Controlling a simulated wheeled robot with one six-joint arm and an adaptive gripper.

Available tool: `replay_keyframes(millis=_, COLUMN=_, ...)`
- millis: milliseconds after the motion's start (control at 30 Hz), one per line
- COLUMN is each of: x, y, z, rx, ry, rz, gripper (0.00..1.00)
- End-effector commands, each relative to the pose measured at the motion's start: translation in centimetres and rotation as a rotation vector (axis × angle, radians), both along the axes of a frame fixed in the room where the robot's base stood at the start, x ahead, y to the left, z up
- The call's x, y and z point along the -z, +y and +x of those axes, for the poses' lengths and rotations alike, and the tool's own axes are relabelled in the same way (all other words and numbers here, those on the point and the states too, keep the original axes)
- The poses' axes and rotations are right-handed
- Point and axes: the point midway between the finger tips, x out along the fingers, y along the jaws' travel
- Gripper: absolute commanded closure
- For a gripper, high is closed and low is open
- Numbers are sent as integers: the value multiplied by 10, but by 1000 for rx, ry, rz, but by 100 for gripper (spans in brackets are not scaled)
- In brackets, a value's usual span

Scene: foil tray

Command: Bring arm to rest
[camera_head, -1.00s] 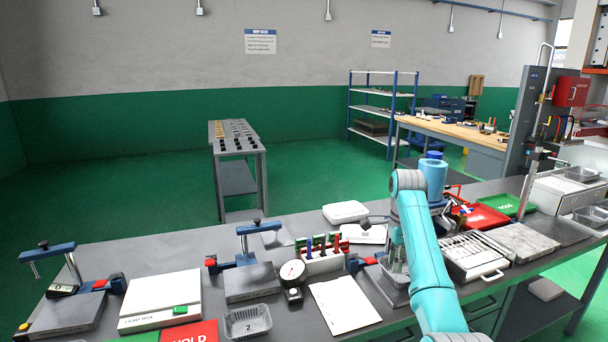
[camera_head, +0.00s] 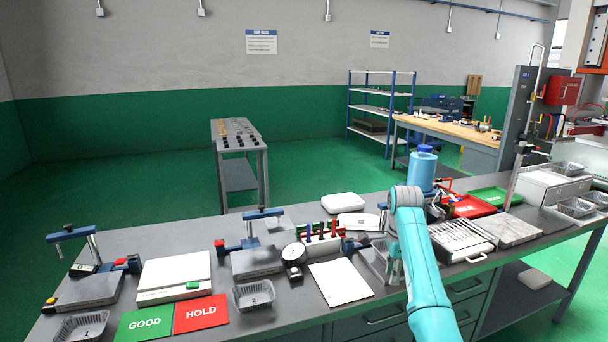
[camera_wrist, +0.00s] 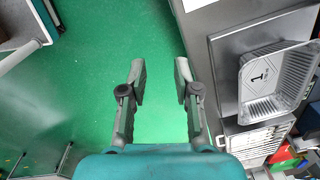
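My gripper (camera_wrist: 160,85) is open in the wrist view. Its two grey fingers are apart, with only green floor visible between and beyond them. A foil tray (camera_wrist: 243,75) marked 1 lies to the right of the fingers, apart from them, on a grey surface. In the head view my teal arm (camera_head: 425,270) rises from the bottom edge over the bench, right of centre. A foil tray marked 1 (camera_head: 82,327) is at the front left, and a tray marked 2 (camera_head: 254,296) is near the middle.
The long grey bench (camera_head: 160,240) carries measuring stands, a white scale (camera_head: 174,276), green GOOD (camera_head: 146,317) and red HOLD (camera_head: 201,314) mats, and a paper sheet (camera_head: 340,283). More foil trays (camera_head: 575,207) stand at the right end. Green floor lies behind the bench.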

Motion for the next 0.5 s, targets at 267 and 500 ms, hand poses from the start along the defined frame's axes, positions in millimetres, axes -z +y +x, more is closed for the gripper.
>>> replay_keyframes(millis=267, x=59, y=3, z=-6, rx=-68, ry=-50, rz=-8, gripper=69)
replay_keyframes(millis=500, x=142, y=9, z=-26, rx=-173, ry=-130, rz=-27, gripper=69)
